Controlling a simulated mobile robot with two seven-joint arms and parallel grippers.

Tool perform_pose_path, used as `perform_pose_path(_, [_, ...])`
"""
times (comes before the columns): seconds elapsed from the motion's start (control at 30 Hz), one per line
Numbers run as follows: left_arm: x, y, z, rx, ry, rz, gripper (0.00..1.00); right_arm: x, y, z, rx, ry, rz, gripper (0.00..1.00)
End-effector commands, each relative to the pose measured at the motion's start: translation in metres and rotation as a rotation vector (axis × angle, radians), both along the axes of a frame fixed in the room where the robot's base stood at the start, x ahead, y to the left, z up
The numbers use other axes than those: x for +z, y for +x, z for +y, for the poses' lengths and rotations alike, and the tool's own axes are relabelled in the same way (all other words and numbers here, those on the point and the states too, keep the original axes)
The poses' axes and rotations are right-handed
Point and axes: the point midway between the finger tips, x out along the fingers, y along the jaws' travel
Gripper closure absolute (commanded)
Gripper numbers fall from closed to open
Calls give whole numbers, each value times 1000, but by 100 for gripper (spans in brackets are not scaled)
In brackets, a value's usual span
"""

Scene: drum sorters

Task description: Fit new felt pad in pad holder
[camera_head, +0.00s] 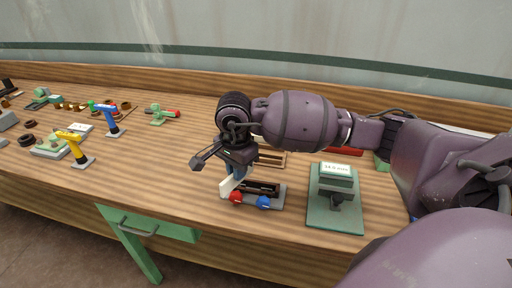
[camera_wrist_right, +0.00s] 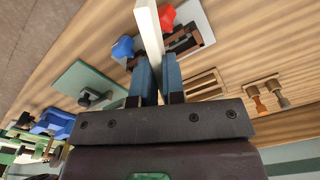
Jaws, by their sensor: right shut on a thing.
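The white felt pad (camera_head: 231,184) is a thin pale strip held at a tilt between the blue fingers of my right gripper (camera_head: 236,173). In the wrist view the pad (camera_wrist_right: 149,28) sticks out past the fingertips (camera_wrist_right: 157,62). The pad holder (camera_head: 264,188) looks to be the dark slotted fixture on a grey plate, with a red knob (camera_head: 236,198) and a blue knob (camera_head: 264,202) at its front. The pad is at the holder's left end; I cannot tell whether they touch. In the wrist view the pad hides part of the holder (camera_wrist_right: 186,38). My left gripper is out of view.
A green stand with a display (camera_head: 335,176) is right of the holder. A wooden slotted rack (camera_head: 270,158) is behind it. Yellow (camera_head: 74,147) and blue (camera_head: 107,116) drill-like tools stand at the left. The table between them and the holder is clear.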

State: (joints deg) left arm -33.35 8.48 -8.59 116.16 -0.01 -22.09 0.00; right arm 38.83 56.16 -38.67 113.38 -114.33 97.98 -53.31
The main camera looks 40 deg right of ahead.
Motion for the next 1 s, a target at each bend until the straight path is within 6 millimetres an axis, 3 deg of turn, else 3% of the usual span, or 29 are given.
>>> perform_pose_path(0.3, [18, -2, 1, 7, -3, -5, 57, 19, 7, -33, -647, 10, 5, 100])
perform_pose_path(0.5, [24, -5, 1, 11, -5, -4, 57, 23, 9, -49, -967, 12, 11, 100])
perform_pose_path(0.7, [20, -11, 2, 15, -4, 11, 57, 24, 10, -57, -1120, 11, 15, 100])
perform_pose_path(1.0, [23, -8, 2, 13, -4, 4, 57, 23, 10, -58, -1142, 12, 16, 100])
